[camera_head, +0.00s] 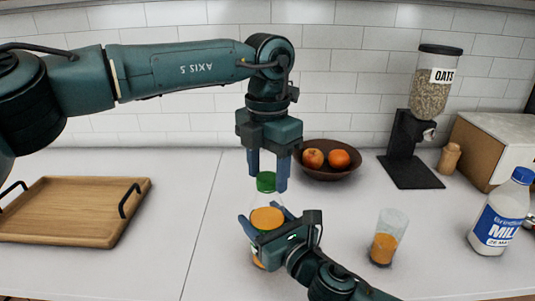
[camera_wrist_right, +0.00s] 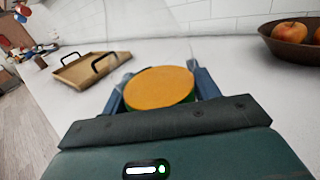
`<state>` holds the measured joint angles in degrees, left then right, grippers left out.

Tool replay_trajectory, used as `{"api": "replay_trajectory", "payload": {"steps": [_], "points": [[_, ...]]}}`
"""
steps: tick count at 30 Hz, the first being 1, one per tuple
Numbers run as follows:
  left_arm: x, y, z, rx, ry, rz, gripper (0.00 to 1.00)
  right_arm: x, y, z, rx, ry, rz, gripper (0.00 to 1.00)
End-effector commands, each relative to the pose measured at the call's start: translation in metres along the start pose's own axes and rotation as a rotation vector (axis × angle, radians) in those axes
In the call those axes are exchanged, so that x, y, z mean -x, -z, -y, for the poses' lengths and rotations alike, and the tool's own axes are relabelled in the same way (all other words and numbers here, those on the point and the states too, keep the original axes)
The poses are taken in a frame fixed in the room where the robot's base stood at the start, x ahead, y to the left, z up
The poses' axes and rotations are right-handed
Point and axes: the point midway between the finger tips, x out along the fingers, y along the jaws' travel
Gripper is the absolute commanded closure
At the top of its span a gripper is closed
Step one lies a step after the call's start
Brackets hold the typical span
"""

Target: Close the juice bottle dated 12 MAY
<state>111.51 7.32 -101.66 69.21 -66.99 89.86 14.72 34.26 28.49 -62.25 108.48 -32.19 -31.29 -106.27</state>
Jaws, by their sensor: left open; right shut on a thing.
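The juice bottle (camera_head: 267,218) is clear with orange juice inside, upright on the counter. Its juice also shows in the right wrist view (camera_wrist_right: 160,88). Its date is not readable. The green cap (camera_head: 266,182) appears at the top of the bottle's neck; I cannot tell whether it is fully seated. My left gripper (camera_head: 268,186) points down from above, open, with a finger on either side of the cap. My right gripper (camera_head: 265,217) is shut around the bottle's body; its fingers also show in the right wrist view (camera_wrist_right: 158,92).
A glass of juice (camera_head: 384,248) and a milk bottle (camera_head: 498,215) stand to the right. Behind are a fruit bowl (camera_head: 327,172), an oats dispenser (camera_head: 410,160) and a box (camera_head: 490,145). A wooden tray (camera_head: 70,208) lies at left. The counter between tray and bottle is clear.

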Motion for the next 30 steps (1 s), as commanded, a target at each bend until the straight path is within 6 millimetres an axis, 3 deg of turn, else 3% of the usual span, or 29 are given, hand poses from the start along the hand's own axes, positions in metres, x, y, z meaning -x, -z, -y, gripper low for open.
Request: {"api": "replay_trajectory", "payload": {"steps": [9,25,30], "points": [[-0.0021,0.0001,0.0,0.0,0.0,0.0,0.48,0.0,0.0005,0.0,0.0,0.0,-0.001,1.0],[-0.0016,0.0,0.0002,-0.001,0.0,0.0,0.92,0.0001,0.0006,0.0001,0.0,0.0,-0.001,1.0],[-0.0016,0.0,0.0002,-0.001,0.0,0.0,0.93,0.0001,0.0006,0.0001,0.0,0.0,-0.001,1.0]]}}
